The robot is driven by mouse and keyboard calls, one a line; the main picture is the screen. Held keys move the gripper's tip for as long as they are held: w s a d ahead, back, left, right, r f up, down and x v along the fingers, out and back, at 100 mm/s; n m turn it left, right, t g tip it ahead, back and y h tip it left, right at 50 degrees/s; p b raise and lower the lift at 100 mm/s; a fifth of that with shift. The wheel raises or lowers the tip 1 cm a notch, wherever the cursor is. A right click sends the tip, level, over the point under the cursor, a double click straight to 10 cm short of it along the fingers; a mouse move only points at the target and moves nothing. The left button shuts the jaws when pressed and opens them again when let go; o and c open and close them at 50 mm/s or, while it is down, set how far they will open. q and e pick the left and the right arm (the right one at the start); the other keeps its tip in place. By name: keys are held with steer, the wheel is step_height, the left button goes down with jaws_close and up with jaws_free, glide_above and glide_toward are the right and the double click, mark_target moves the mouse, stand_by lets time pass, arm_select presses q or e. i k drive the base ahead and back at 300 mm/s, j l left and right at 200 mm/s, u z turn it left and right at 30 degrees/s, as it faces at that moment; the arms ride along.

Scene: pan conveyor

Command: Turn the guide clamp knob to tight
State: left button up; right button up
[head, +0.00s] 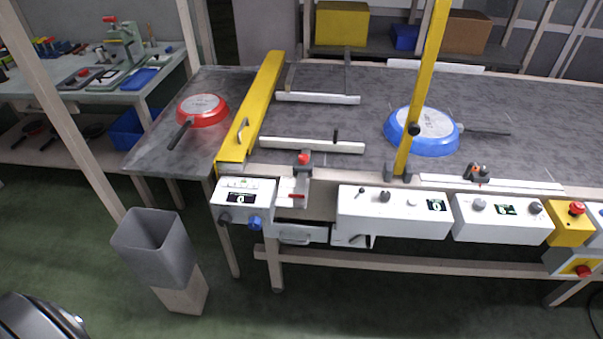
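No label shows which part is the guide clamp knob. Two white guide rails lie across the belt: a far one (318,98) and a near one (312,145). A red knob (303,158) tops a grey clamp-like fitting (301,182) at the belt's front edge. A blue knob (255,222) sits on the white box (243,198) at the left front. Whether any of them is tight cannot be seen. Neither of my grippers is in view.
A red pan (203,110) lies left of the yellow gate (250,115); a blue pan (425,130) lies by the yellow post (418,90). White control boxes (390,212) line the front. A grey bin (153,245) stands on the floor at left. Floor in front is clear.

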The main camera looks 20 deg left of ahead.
mark_target(303, 160)
steer(key=i+j+u, duration=0.1)
steer(key=u, duration=0.3)
steer(key=i+j+u, duration=0.1)
steer(key=u, duration=0.3)
steer(key=i+u, duration=0.2)
steer(key=u, duration=0.2)
steer(key=i+u, duration=0.15)
steer(key=u, duration=0.25)
